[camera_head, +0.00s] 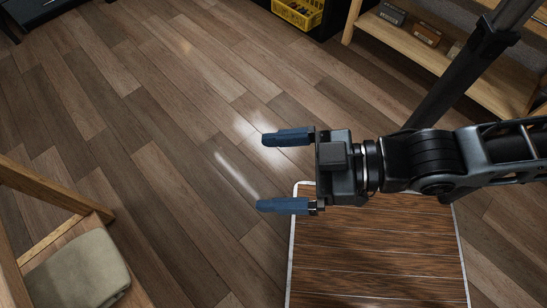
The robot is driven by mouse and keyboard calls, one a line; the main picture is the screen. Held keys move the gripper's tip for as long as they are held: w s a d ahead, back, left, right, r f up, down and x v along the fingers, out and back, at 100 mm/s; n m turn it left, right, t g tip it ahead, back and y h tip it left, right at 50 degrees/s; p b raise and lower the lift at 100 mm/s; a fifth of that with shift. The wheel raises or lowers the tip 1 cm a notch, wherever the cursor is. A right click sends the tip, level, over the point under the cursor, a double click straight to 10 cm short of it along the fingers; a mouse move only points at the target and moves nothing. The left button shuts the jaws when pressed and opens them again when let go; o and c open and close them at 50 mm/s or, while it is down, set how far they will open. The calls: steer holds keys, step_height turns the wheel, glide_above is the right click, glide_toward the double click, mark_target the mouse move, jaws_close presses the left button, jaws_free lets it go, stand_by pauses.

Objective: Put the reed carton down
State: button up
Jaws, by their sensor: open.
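My gripper (277,172) is open and empty, with its two blue fingers spread apart and pointing left. It hangs over the wooden floor (190,150), just past the upper left corner of a brown wood-grain surface with a pale edge (378,252). Nothing sits between the fingers. On the wooden shelf at the upper right, a small brown box (427,34) and a darker grey box (392,12) stand side by side. I cannot tell whether either is the reed carton.
A yellow crate (298,12) stands at the top. The wooden shelf (470,72) is at the upper right. A wooden chair or bench (45,205) with a folded grey-green cloth (78,271) is at the lower left. The floor between is clear.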

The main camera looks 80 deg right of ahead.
steer(key=shift+s+d+r+m+h, duration=0.25)
steer(key=shift+s+r+h, duration=0.2)
steer(key=shift+s, duration=0.25)
steer(key=w+a+f+n+y, duration=0.2)
steer(key=w+a+f+y, duration=0.15)
steer(key=w+a, duration=0.5)
steer(key=w+a+f+n+y, duration=0.3)
steer(key=w+a+y, duration=0.1)
steer(key=w+a, duration=0.45)
steer(key=shift+w+a+r+n+g+y+p, duration=0.35)
steer(key=shift+w+a+r+n+g+y, duration=0.45)
steer(key=shift+w+a, duration=2.4)
steer(key=shift+w+a+r+n+g+y+p, duration=0.35)
steer(key=shift+w+a+n+y, duration=0.75)
steer(key=shift+a, duration=4.65)
steer(key=shift+w+a+r+n+g+y+p, duration=0.45)
steer(key=shift+w+a+y, duration=1)
steer(key=shift+a, duration=3)
steer(key=shift+w+r, duration=0.1)
steer(key=shift+r, duration=0.1)
